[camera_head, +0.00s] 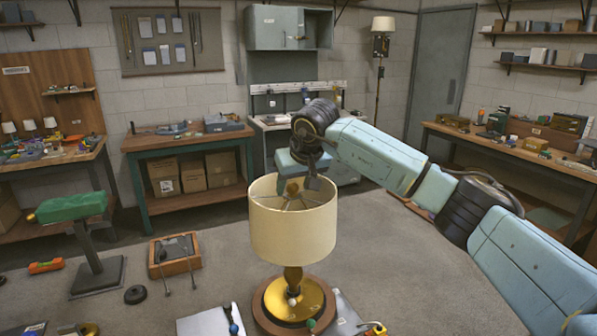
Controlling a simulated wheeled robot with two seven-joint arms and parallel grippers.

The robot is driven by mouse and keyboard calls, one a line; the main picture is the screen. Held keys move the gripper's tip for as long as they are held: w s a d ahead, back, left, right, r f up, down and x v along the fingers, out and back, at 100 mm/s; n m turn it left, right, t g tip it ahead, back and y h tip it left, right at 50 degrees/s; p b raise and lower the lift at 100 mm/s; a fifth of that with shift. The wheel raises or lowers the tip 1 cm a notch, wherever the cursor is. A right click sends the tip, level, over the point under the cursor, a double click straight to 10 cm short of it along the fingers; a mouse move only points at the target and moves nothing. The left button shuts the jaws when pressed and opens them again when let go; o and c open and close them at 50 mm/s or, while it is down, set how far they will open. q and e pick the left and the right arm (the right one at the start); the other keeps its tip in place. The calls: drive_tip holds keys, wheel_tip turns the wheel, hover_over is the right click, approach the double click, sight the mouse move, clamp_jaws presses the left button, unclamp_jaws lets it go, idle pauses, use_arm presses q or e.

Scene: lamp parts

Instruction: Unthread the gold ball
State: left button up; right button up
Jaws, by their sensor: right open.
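The gold ball (292,188) sits at the top centre of the lamp, inside the open top of the cream shade (293,232). The lamp stands upright on a gold base (312,297) with a round wooden foot. My right gripper (302,181) is directly above the shade, pointing down. It is open, with its fingers close to the ball. I cannot tell whether they touch it or stand on both sides of it. My left gripper is not in view.
A green tool on a stand (97,272), a wooden tray (176,254) and a black ring (135,294) lie to the left on the grey table. A white sheet (207,322) lies before the lamp. The table right of the lamp is mostly clear under my right arm.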

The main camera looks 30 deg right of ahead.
drive_tip(key=shift+w+f, duration=0.15)
drive_tip(key=shift+f, duration=0.05)
clamp_jaws()
drive_tip(key=shift+d+r+n+y+p, duration=0.15)
drive_tip(key=shift+n+y+p, duration=0.15)
drive_tip(key=shift+n+p, duration=0.2)
drive_tip(key=shift+n+y+p, duration=0.45)
drive_tip(key=shift+n+y, duration=0.05)
drive_tip(key=shift+n, duration=0.4)
